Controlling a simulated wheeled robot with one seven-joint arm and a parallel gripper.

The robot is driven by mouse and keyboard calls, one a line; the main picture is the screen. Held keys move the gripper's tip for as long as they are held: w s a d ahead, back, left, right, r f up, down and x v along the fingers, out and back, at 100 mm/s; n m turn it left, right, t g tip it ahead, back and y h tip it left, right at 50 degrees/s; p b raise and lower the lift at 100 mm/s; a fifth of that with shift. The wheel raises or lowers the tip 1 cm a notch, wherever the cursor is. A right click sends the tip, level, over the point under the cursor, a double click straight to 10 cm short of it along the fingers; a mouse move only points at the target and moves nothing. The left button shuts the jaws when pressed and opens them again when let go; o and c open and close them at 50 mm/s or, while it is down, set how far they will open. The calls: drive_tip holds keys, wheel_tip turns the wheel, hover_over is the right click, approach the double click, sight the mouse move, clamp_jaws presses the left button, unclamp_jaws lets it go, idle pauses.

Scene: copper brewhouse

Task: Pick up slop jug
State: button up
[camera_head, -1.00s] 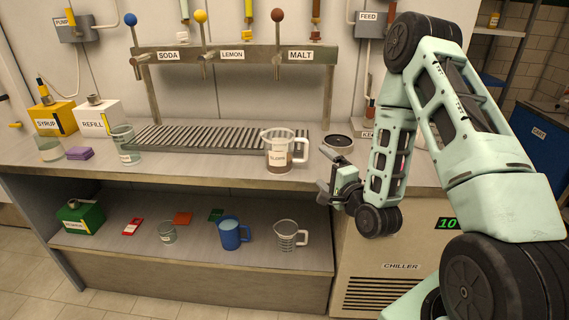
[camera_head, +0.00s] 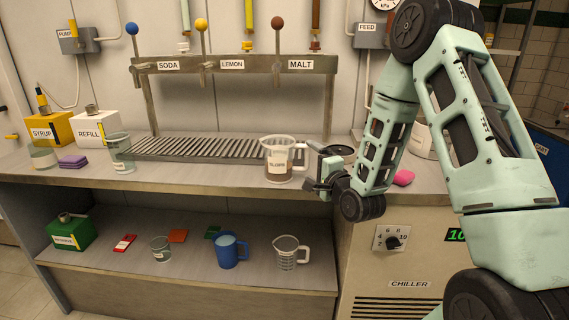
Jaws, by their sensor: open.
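The slop jug (camera_head: 279,160) is a clear measuring jug with a white label and brown liquid in its lower part. It stands upright on the counter in front of the drip grille, its handle (camera_head: 302,158) facing right. My gripper (camera_head: 312,168) is open and empty, just right of the handle and pointing left towards it. One finger is high and the other low in the picture. I cannot tell whether the handle lies between the fingers or whether they touch it.
A pink item (camera_head: 403,178) lies to the right. A clear glass (camera_head: 121,153) stands far left on the counter (camera_head: 210,183). A blue mug (camera_head: 231,250) and an empty jug (camera_head: 288,253) stand on the lower shelf.

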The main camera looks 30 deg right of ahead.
drive_tip(key=w+p, duration=0.1)
drive_tip(key=w, duration=0.4)
drive_tip(key=shift+w, duration=0.1)
drive_tip(key=shift+c, duration=0.3)
drive_tip(key=c, duration=0.9)
drive_tip(key=shift+r, duration=0.1)
